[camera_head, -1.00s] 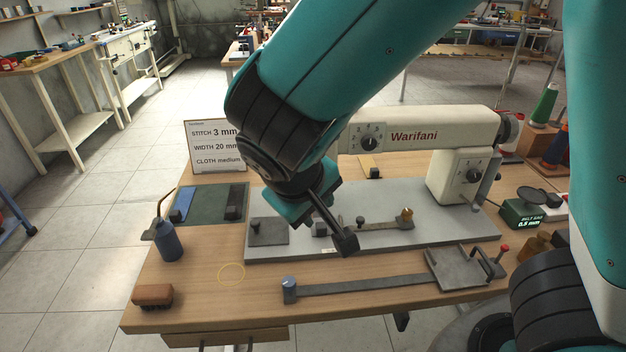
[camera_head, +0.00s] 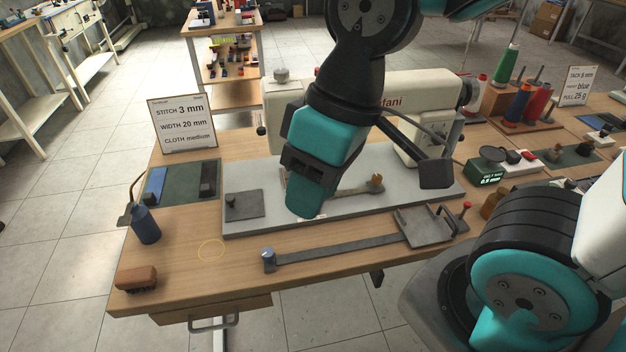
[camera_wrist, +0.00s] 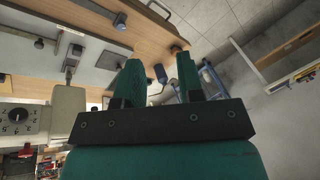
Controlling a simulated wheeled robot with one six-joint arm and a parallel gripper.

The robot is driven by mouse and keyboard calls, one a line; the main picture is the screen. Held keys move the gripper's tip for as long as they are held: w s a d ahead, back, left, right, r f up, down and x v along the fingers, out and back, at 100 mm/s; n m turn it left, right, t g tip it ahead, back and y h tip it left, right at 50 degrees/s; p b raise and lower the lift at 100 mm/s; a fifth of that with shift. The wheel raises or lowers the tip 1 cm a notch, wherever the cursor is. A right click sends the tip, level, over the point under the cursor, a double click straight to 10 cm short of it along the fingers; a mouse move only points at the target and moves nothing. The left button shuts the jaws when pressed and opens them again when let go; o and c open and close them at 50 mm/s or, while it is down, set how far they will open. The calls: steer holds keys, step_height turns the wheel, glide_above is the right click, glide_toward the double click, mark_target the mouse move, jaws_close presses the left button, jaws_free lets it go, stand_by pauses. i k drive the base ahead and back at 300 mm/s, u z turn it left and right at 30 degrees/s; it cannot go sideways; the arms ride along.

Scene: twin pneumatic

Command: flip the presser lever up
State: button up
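The cream sewing machine (camera_head: 285,100) stands on a grey bed plate (camera_head: 255,222), its head partly behind my arm. A small dark knob (camera_head: 261,130) sticks out at the head's left side; I cannot tell whether it is the presser lever. My gripper (camera_head: 305,208) hangs in front of the machine, above the bed plate, and hides the needle area. In the wrist view, my gripper's two teal fingers (camera_wrist: 158,70) are apart with nothing between them. That view shows the machine's dial face (camera_wrist: 17,116) and a metal presser bar (camera_wrist: 71,68) to the left of the fingers.
A sign card (camera_head: 182,124) stands at the table's back left. An oil can (camera_head: 145,224), a brown brush (camera_head: 137,279) and a blue-knobbed flat bar (camera_head: 330,254) lie toward the front. Thread spools (camera_head: 518,104) stand at the back right. The front left tabletop is mostly clear.

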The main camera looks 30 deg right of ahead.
mark_target(261, 130)
steer(key=u, duration=0.2)
steer(key=k, duration=0.2)
steer(key=u, duration=0.95)
steer(key=k, duration=1.15)
steer(key=u, duration=0.15)
steer(key=i, duration=0.9)
steer(key=z, duration=0.1)
